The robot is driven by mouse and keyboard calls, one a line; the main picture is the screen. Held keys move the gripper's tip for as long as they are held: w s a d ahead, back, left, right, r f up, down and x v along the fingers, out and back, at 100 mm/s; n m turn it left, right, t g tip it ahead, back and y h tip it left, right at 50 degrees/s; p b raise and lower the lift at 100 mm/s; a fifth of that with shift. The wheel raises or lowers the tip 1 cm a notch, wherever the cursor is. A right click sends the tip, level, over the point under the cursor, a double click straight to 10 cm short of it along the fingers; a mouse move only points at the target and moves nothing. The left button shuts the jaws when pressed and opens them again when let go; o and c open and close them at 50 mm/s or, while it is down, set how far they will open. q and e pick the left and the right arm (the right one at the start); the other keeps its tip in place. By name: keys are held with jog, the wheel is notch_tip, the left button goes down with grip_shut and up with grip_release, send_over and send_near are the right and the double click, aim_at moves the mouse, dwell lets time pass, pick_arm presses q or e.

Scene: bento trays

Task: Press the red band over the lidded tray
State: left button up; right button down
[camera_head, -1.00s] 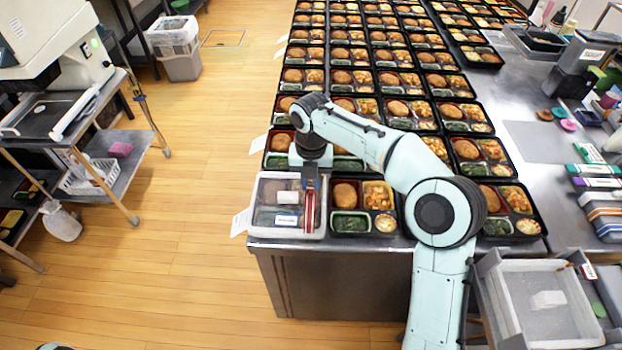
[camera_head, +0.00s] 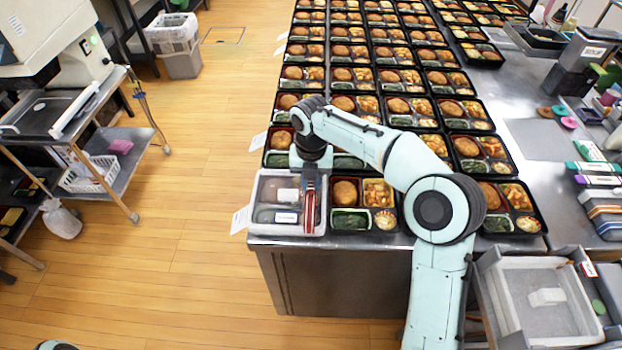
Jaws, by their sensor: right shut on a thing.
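The lidded tray (camera_head: 262,222) sits at the near left corner of the metal table, with a clear lid and a white label on top. My right gripper (camera_head: 311,188) points down over the right part of this tray. It is shut on the red band (camera_head: 310,213), which shows as a narrow red strip with pale edges near the tray's right side. I cannot tell whether the band touches the lid or goes round the tray. The arm's wrist hides the tray's back right part. My left gripper is out of view.
An open bento tray (camera_head: 351,193) stands close to the right of the lidded tray. Rows of filled bento trays cover the table behind. A grey bin (camera_head: 490,262) stands at the lower right. The wooden floor (camera_head: 190,200) at left is clear.

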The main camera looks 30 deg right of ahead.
jog(key=shift+f, duration=1.05)
jog(key=shift+f, duration=0.15)
jog(key=shift+f, duration=0.1)
dwell(0.4)
jog(key=shift+c, duration=1.9)
grip_release()
